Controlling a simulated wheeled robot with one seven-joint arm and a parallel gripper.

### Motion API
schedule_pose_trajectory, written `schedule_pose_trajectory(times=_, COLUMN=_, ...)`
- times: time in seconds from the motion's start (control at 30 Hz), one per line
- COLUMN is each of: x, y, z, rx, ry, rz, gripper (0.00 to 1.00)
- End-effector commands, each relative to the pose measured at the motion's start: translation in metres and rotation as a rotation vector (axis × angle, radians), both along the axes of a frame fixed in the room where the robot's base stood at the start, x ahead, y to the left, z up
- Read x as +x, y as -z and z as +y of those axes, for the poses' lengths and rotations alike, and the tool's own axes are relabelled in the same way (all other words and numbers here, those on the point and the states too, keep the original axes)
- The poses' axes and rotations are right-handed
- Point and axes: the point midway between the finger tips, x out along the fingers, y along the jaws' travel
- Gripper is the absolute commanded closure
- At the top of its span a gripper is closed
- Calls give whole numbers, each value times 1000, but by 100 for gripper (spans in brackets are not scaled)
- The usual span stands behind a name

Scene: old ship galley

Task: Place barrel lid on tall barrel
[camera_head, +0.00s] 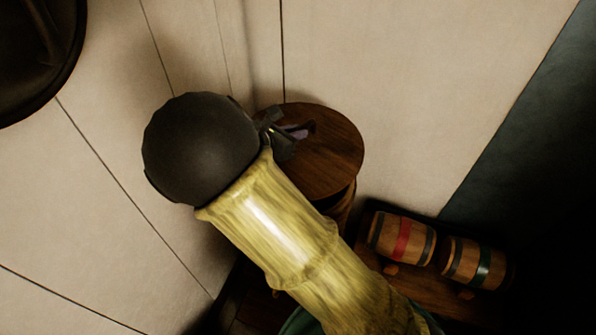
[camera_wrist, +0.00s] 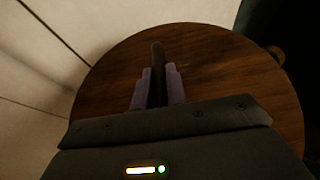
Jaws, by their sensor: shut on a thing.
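The barrel lid (camera_head: 335,155) is a round, dark brown wooden disc with a handle (camera_wrist: 158,65) at its middle. My gripper (camera_head: 302,130) is shut on this handle; in the wrist view its two purple-grey fingers (camera_wrist: 158,88) stand on either side of it. In the wrist view the lid (camera_wrist: 225,75) fills most of the picture. In the head view the lid is over the tall barrel (camera_head: 341,205), of which only a narrow part shows below the rim. I cannot tell whether the lid touches the barrel. My arm hides the left part of both.
Two small banded barrels, one with a red band (camera_head: 402,239) and one with a green band (camera_head: 478,264), lie on a low wooden rack (camera_head: 415,283) at the lower right. A pale panelled wall (camera_head: 400,80) stands close behind the lid. A dark round object (camera_head: 35,50) is at the upper left.

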Motion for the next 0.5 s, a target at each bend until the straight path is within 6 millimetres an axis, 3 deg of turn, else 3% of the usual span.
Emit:
schedule_pose_trajectory(times=0.3, x=0, y=48, z=-1, rx=-6, ry=1, rz=0, gripper=100)
schedule_pose_trajectory(times=0.5, x=0, y=60, z=-1, rx=-2, ry=1, rz=-3, gripper=100)
